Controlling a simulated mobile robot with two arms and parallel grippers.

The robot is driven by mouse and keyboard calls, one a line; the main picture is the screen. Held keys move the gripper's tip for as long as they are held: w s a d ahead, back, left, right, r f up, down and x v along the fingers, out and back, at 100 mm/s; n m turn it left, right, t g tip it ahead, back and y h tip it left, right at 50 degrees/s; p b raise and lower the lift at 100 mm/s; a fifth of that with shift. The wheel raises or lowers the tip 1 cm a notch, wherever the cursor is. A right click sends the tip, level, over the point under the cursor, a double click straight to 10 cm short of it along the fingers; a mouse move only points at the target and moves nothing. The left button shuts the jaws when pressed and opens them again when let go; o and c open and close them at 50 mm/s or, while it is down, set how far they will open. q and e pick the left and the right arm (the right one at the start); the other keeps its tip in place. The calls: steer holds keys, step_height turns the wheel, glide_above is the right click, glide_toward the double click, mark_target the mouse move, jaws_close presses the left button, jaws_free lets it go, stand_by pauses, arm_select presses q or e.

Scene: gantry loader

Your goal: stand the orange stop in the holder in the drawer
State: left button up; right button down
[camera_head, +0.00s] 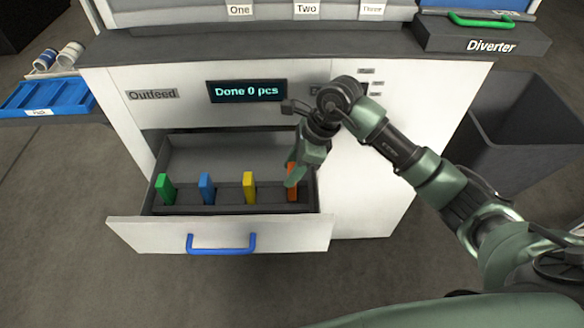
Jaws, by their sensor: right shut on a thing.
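The orange stop (292,192) is upright at the right end of the row in the open drawer (130,235). My right gripper (293,178) is over it from above and is shut on it; the fingers hide part of the stop. The stop's lower end is at the dark holder (226,198) in the drawer; I cannot tell if it is seated. A green stop (165,188), a blue stop (206,188) and a yellow stop (249,187) stand in the same holder to its left. My left gripper is not in view.
The drawer's blue handle (222,248) faces the front. A display (247,91) reads "Done 0 pcs". A blue tray (45,97) is at the left, a dark bin (520,130) at the right. The drawer's back part is empty.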

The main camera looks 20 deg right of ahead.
steer(key=shift+f, duration=0.1)
steer(key=shift+f+b, duration=1)
steer(key=shift+f+b, duration=0.3)
steer(key=shift+b, duration=0.05)
steer(key=shift+d+f, duration=0.15)
steer(key=shift+f, duration=0.05)
steer(key=shift+b, duration=0.3)
steer(key=c, duration=0.8)
jaws_free()
steer(key=shift+f, duration=0.1)
steer(key=shift+o, duration=0.2)
